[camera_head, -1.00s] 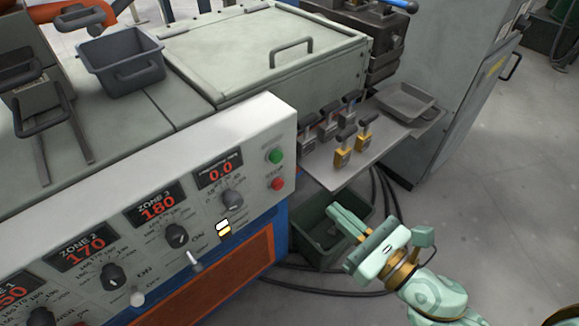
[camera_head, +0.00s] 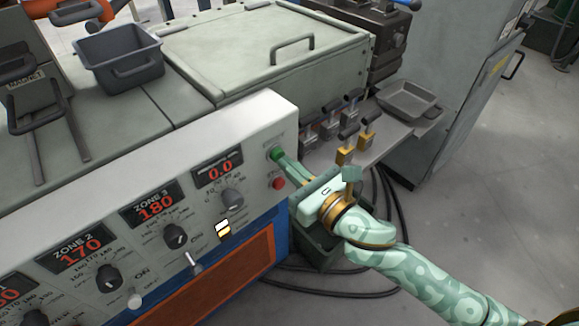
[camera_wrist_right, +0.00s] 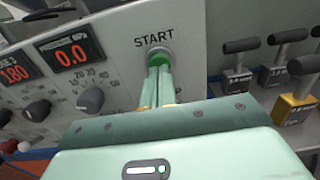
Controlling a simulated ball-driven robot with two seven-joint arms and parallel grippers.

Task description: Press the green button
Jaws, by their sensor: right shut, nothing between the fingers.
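The green button (camera_head: 276,154) is at the right end of the white control panel (camera_head: 245,120), above a red button (camera_head: 279,183). In the right wrist view the green button (camera_wrist_right: 160,57) sits under the word START, partly hidden by my fingertips. My right gripper (camera_head: 281,160) is shut and empty, its fingers pointing at the green button. Its fingertips (camera_wrist_right: 160,68) overlap the button's lower part and appear to touch it; I cannot tell whether the button is pushed in. My left gripper is not in view.
Several weights with dark handles (camera_head: 345,145) stand on a shelf right of the panel. A grey tray (camera_head: 410,102) lies behind them. Dials (camera_head: 232,198) and a switch (camera_head: 192,264) stick out of the panel. A dark bin is below my right gripper.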

